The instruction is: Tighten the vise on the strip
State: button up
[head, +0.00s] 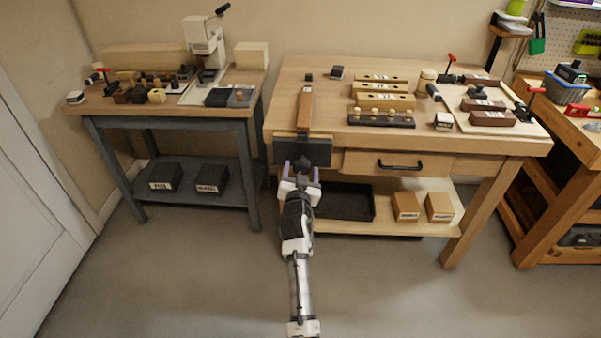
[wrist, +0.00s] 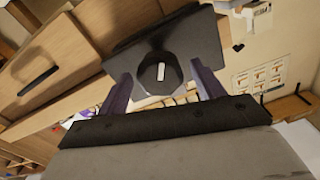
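The vise (head: 290,152) is a dark block on the front edge of the middle bench, with a wooden strip of jaw along its top. It fills the upper middle of the wrist view (wrist: 195,45). A dark faceted knob (wrist: 160,73) with a pale mark sticks out of its front face. The brown strip (head: 305,108) lies lengthwise on the bench, its near end at the vise; I cannot tell whether the jaws touch it. My gripper (head: 301,173) faces the vise front. Its two purple-grey fingers (wrist: 163,88) stand apart on either side of the knob, with visible gaps.
A drawer with a black handle (head: 400,165) is right of the vise. Below, a shelf holds a black tray (head: 347,203) and two small boxes (head: 405,206). Blocks and a peg rack (head: 381,119) stand on the bench. A grey bench (head: 190,125) stands left; floor in front is clear.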

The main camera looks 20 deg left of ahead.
jog(key=v, duration=0.7)
dwell(0.6)
jog(key=shift+r, duration=0.1)
